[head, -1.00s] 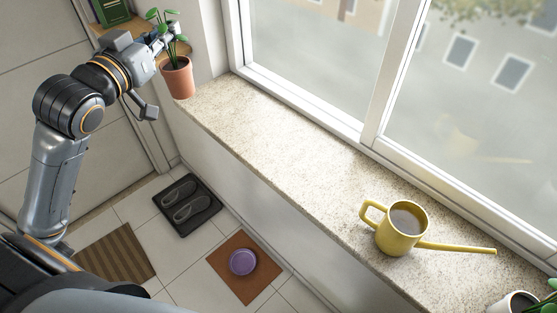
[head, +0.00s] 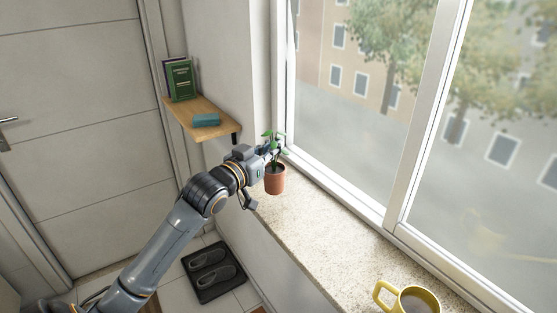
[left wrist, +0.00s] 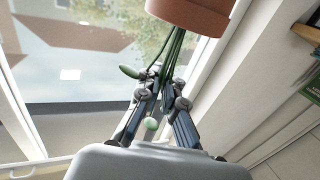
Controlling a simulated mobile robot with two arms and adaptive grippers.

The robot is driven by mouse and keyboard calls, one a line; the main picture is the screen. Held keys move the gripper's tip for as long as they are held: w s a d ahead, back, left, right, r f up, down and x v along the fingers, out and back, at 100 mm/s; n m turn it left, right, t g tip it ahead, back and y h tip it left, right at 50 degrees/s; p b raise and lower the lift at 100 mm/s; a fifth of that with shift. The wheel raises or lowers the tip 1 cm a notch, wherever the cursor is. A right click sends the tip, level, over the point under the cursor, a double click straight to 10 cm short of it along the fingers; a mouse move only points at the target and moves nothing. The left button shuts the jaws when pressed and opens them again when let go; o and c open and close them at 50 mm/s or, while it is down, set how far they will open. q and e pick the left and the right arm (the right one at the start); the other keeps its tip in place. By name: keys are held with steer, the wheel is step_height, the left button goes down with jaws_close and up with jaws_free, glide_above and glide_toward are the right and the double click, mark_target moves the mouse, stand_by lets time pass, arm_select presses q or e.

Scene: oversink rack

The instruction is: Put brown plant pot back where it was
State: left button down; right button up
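The brown plant pot (head: 275,181) is terracotta-coloured, with a green plant, and is upright at the far end of the speckled windowsill (head: 318,236), near the window frame. I cannot tell whether its base touches the sill. My left gripper (head: 272,150) is at the plant above the pot rim. In the left wrist view, the pot (left wrist: 190,14) shows at the top edge, and the green stems pass between the fingertips (left wrist: 165,92), which are closed around them. My right gripper is not in view.
A wooden wall shelf (head: 187,118) holds green books (head: 180,80) and a teal item (head: 206,120). Slippers lie on a dark mat (head: 214,288) on the floor.

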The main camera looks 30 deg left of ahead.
mark_target(272, 167)
arm_select(q)
steer(key=shift+w+a+f, duration=0.15)
steer(key=shift+w+f, duration=0.8)
steer(key=shift+f, duration=0.15)
step_height(272, 167, down, 3)
steer(key=shift+w+p, duration=0.15)
steer(key=shift+p, duration=0.45)
steer(key=shift+f, duration=0.15)
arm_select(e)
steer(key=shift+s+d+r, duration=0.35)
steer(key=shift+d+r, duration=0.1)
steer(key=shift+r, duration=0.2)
arm_select(q)
steer(key=shift+f, duration=0.1)
steer(key=shift+f, duration=0.1)
steer(key=c, duration=1.5)
jaws_free()
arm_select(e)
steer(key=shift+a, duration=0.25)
